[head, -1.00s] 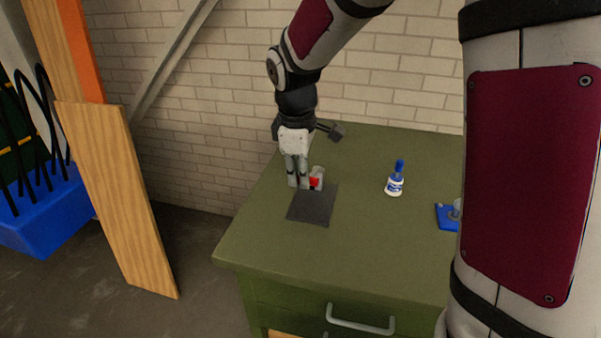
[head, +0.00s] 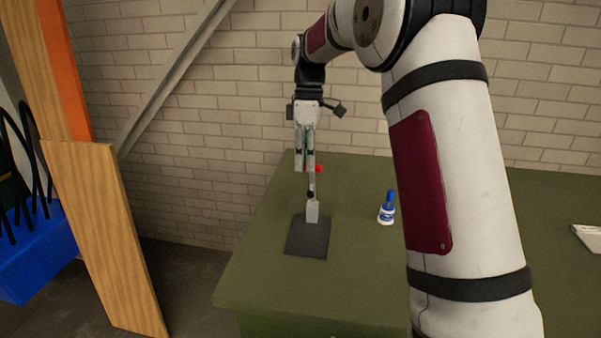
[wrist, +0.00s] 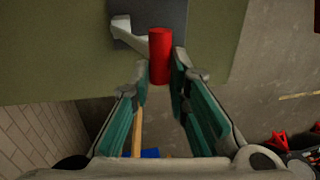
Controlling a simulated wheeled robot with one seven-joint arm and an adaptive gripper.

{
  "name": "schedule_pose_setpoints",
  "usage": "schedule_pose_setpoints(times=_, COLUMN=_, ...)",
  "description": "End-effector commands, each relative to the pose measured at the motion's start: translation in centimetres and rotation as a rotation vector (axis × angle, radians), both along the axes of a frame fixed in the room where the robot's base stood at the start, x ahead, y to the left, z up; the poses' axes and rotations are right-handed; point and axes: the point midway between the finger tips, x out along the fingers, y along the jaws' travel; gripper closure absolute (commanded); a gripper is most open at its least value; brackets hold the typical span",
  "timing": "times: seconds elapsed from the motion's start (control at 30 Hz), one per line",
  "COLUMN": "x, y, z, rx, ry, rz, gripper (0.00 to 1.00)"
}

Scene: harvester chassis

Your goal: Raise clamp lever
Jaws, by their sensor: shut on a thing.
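The clamp stands on a dark grey plate (head: 307,240) on the green cabinet top. Its pale grey body (head: 312,211) rises from the plate, and the lever arm (head: 311,183) stands about upright above it. The lever's red handle (head: 318,168) is at the top, partly hidden by my gripper (head: 307,166). In the wrist view, the red handle (wrist: 160,56) sits between my fingertips (wrist: 161,78), with the grey arm and plate beyond it. My gripper is shut on the red handle and points down.
A white and blue bottle (head: 387,210) stands to the right of the clamp. A pale object (head: 588,237) lies at the right edge. Wooden boards (head: 105,235) and a blue box (head: 38,255) are at the left. A brick wall (head: 230,90) is behind the cabinet.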

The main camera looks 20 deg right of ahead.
Motion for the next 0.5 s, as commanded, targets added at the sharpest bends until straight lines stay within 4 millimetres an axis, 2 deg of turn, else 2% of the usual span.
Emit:
schedule_pose_setpoints(times=0.03, x=0.5, y=-0.5, z=-0.6, rx=-0.002, ry=0.002, rz=-0.003, gripper=1.00)
schedule_pose_setpoints(times=0.13, x=1.1, y=-0.9, z=-0.5, rx=-0.002, ry=0.004, rz=-0.002, gripper=1.00)
schedule_pose_setpoints(times=0.5, x=2.0, y=-1.6, z=-0.4, rx=-0.004, ry=0.005, rz=-0.002, gripper=1.00)
